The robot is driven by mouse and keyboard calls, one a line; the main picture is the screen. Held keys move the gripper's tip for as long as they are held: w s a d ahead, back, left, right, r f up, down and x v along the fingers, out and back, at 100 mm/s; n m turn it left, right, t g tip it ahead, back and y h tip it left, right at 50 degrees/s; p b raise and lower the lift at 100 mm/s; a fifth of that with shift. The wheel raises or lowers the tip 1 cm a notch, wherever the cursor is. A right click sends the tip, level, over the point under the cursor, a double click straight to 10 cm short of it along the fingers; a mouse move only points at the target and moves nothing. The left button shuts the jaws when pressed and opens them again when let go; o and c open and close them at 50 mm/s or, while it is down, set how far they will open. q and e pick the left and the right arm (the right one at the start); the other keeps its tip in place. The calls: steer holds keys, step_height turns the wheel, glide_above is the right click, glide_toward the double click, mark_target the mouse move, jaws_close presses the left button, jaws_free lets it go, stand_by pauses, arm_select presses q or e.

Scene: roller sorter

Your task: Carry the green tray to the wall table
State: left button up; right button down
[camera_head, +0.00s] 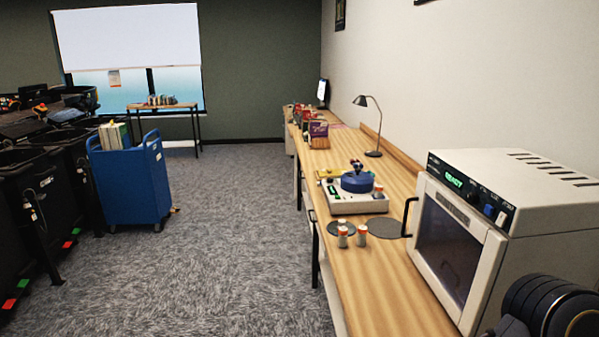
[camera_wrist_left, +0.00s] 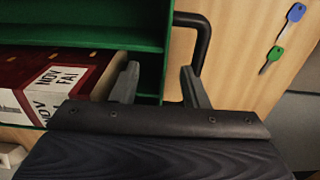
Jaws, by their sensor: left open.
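In the left wrist view, a green tray (camera_wrist_left: 90,37) with raised walls fills the upper left, and a black handle (camera_wrist_left: 204,40) arches at its right side. A dark red and white box (camera_wrist_left: 60,78) with printed letters lies in it. My left gripper (camera_wrist_left: 159,78) is open, its two fingers pointing at the tray's right wall and the handle. Nothing shows clamped between them; whether they touch the tray I cannot tell. The tray and left gripper are not seen in the head view. A long wooden table (camera_head: 395,300) runs along the right wall there. My right gripper is out of view.
A blue cart (camera_head: 132,180) and dark bins (camera_head: 25,215) stand at left. A small table (camera_head: 165,106) stands under the far window. The long table bears a white oven (camera_head: 480,240), a device (camera_head: 357,200) and a lamp (camera_head: 372,125). Carpet between is clear.

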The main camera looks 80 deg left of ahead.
arm_select(q)
steer(key=shift+a, duration=0.15)
steer(key=c, duration=0.6)
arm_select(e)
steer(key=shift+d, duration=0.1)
arm_select(q)
steer(key=shift+o, duration=0.2)
step_height(320, 180, up, 14)
stand_by(1.3)
steer(key=a+r, duration=0.5)
steer(key=a, duration=0.4)
stand_by(0.9)
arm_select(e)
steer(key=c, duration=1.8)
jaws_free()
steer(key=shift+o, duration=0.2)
